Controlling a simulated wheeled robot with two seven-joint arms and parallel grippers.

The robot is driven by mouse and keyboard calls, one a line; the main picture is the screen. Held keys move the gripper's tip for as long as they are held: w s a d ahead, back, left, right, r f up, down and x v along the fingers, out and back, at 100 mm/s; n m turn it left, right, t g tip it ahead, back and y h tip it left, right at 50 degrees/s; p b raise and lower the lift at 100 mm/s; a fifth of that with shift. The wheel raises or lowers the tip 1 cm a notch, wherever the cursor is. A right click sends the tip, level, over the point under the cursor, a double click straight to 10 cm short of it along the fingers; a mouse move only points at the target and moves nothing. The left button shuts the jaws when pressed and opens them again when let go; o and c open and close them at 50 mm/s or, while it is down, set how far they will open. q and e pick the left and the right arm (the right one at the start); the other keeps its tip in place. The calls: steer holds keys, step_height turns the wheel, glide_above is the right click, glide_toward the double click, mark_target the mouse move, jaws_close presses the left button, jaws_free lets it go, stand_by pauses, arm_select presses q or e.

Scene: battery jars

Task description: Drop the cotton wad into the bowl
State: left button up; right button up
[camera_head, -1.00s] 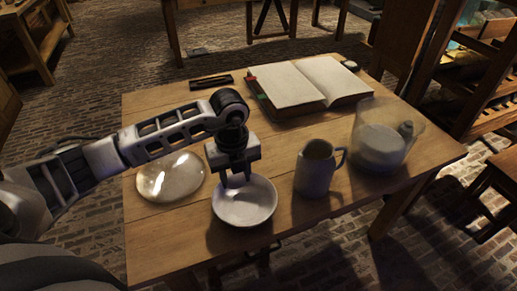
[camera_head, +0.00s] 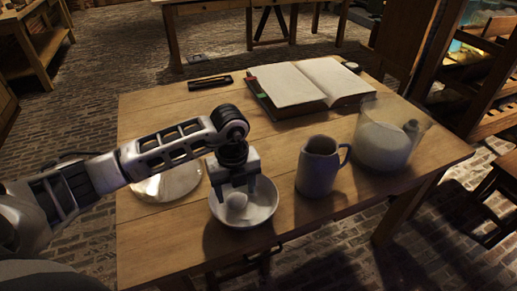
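The white cotton wad (camera_head: 237,201) shows inside the shallow white bowl (camera_head: 270,212), below my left gripper. The bowl sits near the front edge of the wooden table. My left gripper (camera_head: 237,190) points down over the bowl, with its two fingers spread apart and the wad clear below them. The gripper and its fingers hide part of the bowl's back rim. My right gripper is not in view.
A grey-blue pitcher (camera_head: 317,170) stands close to the right of the bowl. A glass jar (camera_head: 383,140) stands farther right. A round glass dish (camera_head: 170,182) lies to the left, partly behind my arm. An open book (camera_head: 300,85) lies at the back.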

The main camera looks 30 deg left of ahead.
arm_select(q)
steer(key=shift+r, duration=0.5)
step_height(320, 180, up, 15)
steer(key=shift+f, duration=0.1)
stand_by(0.5)
